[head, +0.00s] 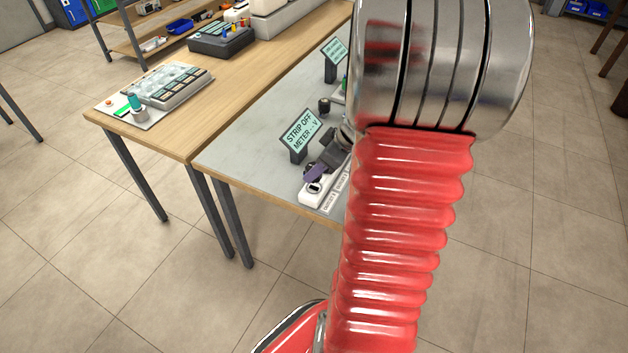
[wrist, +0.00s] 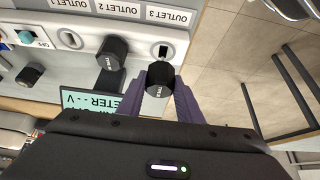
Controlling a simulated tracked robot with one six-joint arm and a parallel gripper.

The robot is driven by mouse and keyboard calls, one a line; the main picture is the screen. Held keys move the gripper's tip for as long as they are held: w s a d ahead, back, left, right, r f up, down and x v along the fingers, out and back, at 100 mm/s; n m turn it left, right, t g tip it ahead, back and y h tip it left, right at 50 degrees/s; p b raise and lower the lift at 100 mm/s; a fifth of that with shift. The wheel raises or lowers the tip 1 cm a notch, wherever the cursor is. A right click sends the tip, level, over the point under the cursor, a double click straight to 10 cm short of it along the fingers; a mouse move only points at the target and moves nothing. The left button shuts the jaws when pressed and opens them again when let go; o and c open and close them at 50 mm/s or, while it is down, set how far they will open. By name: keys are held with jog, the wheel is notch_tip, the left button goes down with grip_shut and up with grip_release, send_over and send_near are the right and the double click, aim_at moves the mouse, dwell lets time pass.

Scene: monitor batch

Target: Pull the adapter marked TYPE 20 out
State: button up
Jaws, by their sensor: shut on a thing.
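In the wrist view my gripper (wrist: 162,92) has its purple fingers shut on a black round adapter (wrist: 158,78); its white marking is too small to read. The adapter is in front of the outlet 3 socket (wrist: 162,50), whose slot shows uncovered beyond it. A second black adapter (wrist: 112,53) stands at the white power strip (wrist: 130,32) near outlet 2, its marking also unreadable. In the head view my gripper (head: 318,170) is low over the strip's near end (head: 313,192), and my arm hides much of the strip.
A sign (head: 300,130) reading STRIP OFF, METER -- V stands behind the strip. A dark cylinder (head: 324,105) stands farther back on the grey bench top (head: 250,150). In the wrist view another dark piece (wrist: 31,74) is at the left, near a teal switch (wrist: 25,37).

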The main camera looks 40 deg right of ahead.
jog(key=shift+r, duration=0.6)
jog(key=shift+w+a, duration=0.1)
jog(key=w+a+r+m, duration=0.1)
jog(key=w+a, duration=0.5)
jog(key=a, duration=0.3)
jog(key=w+a+r+m+h, duration=0.1)
jog(key=w+a+r, duration=0.1)
jog(key=w+a, duration=0.4)
jog(key=w+a+r+m+h, duration=0.1)
jog(key=w+a, duration=0.5)
jog(key=a, duration=0.6)
jog(key=shift+w+a+r+m, duration=0.3)
jog(key=shift+a+r+m, duration=0.1)
jog(key=shift+m, duration=0.1)
jog(key=shift+s, duration=0.15)
